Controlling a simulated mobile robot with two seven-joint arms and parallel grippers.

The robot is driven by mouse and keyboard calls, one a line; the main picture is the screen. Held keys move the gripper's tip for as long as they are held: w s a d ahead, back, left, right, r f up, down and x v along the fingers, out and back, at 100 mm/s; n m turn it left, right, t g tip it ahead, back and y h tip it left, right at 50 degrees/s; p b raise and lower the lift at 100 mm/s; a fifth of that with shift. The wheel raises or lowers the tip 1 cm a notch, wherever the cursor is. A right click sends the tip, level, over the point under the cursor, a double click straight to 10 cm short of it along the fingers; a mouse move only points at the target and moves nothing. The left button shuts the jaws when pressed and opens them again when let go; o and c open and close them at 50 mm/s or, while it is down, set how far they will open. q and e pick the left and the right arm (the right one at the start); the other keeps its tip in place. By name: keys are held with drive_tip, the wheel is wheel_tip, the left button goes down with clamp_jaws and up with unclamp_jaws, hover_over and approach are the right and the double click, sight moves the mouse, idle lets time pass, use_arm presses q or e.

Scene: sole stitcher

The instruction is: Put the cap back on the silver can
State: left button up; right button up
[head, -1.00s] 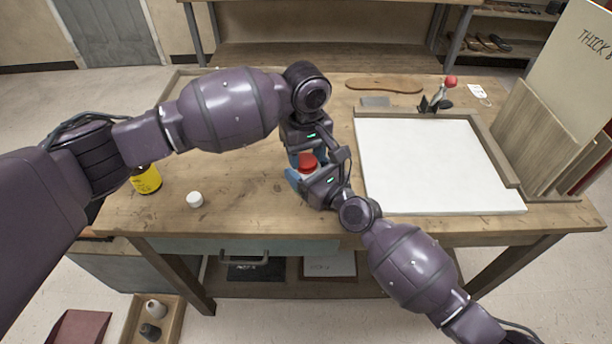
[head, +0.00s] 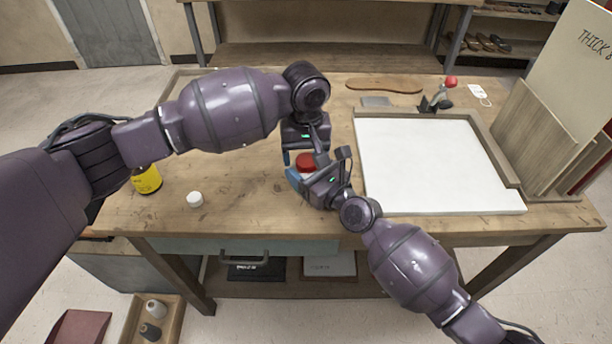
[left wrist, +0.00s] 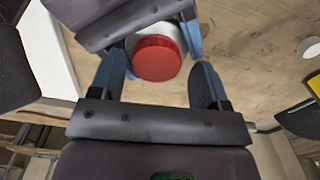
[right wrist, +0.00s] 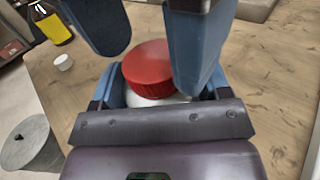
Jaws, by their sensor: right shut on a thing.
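The silver can (right wrist: 150,99), pale in the wrist views, is held between the fingers of my right gripper (head: 300,173), just above or on the bench; I cannot tell which. The red cap (head: 307,162) sits on top of the can; it also shows in the left wrist view (left wrist: 157,58) and the right wrist view (right wrist: 148,66). Whether it is fully seated is unclear. My left gripper (head: 302,155) is open above the cap, its fingers (left wrist: 160,85) apart on either side with gaps. Most of the can is hidden by the right gripper.
A yellow-labelled bottle (head: 147,179) and a small white cap (head: 195,199) stand on the bench at left. A white board (head: 430,165) in a wooden frame lies at right, with a red-knobbed tool (head: 450,82) behind it. The bench (head: 240,185) between is clear.

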use_arm(q)
drive_tip(key=shift+s+d, duration=0.1)
drive_tip(key=shift+d, duration=0.05)
drive_tip(key=shift+r, duration=2.3)
drive_tip(key=shift+c, duration=0.4)
drive_tip(key=shift+r+n, duration=1.7)
drive_tip(key=shift+f, duration=0.1)
drive_tip(key=shift+f, duration=3.95)
